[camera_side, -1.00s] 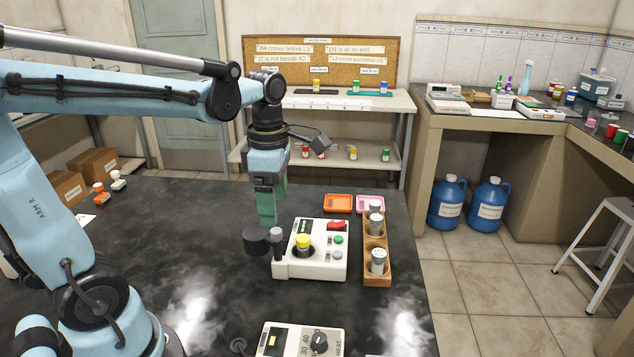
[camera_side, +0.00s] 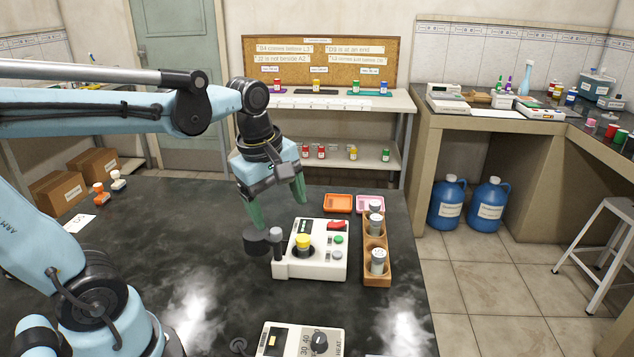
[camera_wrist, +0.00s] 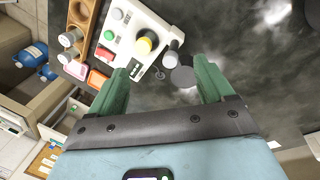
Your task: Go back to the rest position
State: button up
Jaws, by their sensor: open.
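My gripper (camera_side: 278,212) hangs above the black bench (camera_side: 190,240), just behind the white titration device. Its two green fingers are spread apart with nothing between them, and the wrist is turned at an angle. In the wrist view my gripper (camera_wrist: 165,85) is also open, with bare bench and part of the device beyond the fingers. The white device (camera_side: 335,262) carries a yellow-topped knob (camera_side: 302,241), a red switch (camera_side: 337,225) and a green button (camera_side: 339,239). A dark round disc (camera_side: 256,242) stands at its left side.
A wooden rack (camera_side: 376,279) with grey-capped containers stands right of the device. An orange tray (camera_side: 338,203) and a pink tray (camera_side: 369,204) lie behind. A heater (camera_side: 302,340) sits at the front edge. The bench's left middle is clear.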

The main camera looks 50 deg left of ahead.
jog(key=d+m+t, duration=0.1)
jog(key=m, duration=0.5)
jog(key=d+f+m+t, duration=0.1)
jog(key=m+t, duration=0.1)
jog(key=m, duration=0.4)
jog(key=d+f+m+t, duration=0.1)
jog(key=m, duration=0.5)
jog(key=shift+s+d+f+t, duration=0.1)
jog(key=shift+s+d+t, duration=0.3)
